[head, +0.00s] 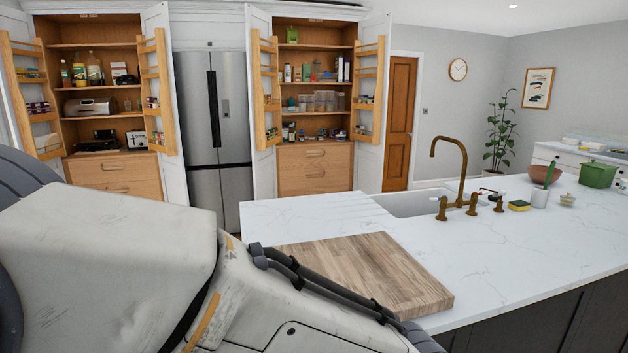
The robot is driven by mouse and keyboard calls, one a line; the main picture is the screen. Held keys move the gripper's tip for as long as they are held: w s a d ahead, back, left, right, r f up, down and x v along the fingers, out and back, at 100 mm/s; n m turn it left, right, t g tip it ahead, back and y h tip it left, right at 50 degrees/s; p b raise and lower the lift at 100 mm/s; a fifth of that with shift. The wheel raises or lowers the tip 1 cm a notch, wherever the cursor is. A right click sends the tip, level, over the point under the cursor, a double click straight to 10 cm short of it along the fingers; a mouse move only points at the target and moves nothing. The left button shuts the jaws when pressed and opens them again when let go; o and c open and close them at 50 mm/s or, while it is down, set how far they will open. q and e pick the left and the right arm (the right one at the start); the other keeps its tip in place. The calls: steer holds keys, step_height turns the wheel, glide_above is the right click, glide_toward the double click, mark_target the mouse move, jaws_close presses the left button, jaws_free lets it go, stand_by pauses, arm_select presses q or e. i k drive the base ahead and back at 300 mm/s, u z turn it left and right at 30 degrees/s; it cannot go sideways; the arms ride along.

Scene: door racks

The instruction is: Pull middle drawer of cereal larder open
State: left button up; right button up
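Two open wooden larders stand against the back wall, one on each side of the fridge. The right larder (315,110) holds jars, clear tubs and upright boxes that may be cereal. Below its shelves is a stack of wooden drawers (316,171), which look shut; its lower part is hidden by the island. The left larder (108,70) holds bottles and small appliances above wooden drawers (115,172), also looking shut. I cannot tell for certain which one is the cereal larder. A large white arm link of mine fills the lower left. Neither gripper shows.
A white marble island (500,250) with a wooden board (362,272), sink (410,203) and brass tap (455,165) stands between me and the larders. A steel fridge (215,130) is between the larders. Both larders' doors with racks (370,90) stand open.

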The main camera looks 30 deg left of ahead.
mark_target(319, 178)
steer(key=k, duration=0.5)
steer(key=u, duration=1.7)
steer(key=i, duration=6.65)
steer(key=z, duration=1.5)
steer(key=i, duration=0.25)
steer(key=z, duration=0.35)
